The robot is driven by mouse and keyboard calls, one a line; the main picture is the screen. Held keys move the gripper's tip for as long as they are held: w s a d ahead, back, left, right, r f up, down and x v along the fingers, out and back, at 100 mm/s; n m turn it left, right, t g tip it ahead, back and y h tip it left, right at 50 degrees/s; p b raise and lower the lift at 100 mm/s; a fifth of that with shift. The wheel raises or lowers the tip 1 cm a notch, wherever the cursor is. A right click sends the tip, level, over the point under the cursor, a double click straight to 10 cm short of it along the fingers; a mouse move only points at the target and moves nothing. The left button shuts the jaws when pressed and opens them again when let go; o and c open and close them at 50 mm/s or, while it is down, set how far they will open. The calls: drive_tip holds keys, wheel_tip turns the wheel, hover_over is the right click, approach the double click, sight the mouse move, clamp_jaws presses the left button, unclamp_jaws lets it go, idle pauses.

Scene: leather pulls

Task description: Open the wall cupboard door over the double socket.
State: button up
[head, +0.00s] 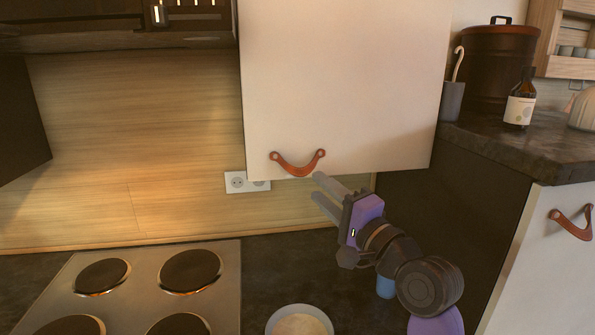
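The white wall cupboard door (345,80) fills the upper middle of the head view; no gap shows along its visible edges. A curved reddish-brown leather pull (298,168) hangs near its lower left corner. The white double socket (247,182) is on the wood backsplash just below, its top partly hidden by the door. My gripper (318,186) is just below and right of the pull, pointing left toward it. Its two grey fingers are apart with nothing seen between them. The upper finger is close under the door's bottom edge; I cannot tell whether it touches.
A hob (140,285) with several round plates lies lower left. A pale bowl (299,322) stands on the dark worktop below my arm. At right, a higher counter (530,150) holds a bottle (520,100) and a dark lidded pot (495,65). Another leather pull (573,222) is below it.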

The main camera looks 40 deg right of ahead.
sight(301, 173)
drive_tip(key=shift+p+x, duration=0.9)
drive_tip(key=shift+x, duration=3)
drive_tip(key=shift+c, duration=0.2)
clamp_jaws()
drive_tip(key=shift+f, duration=0.1)
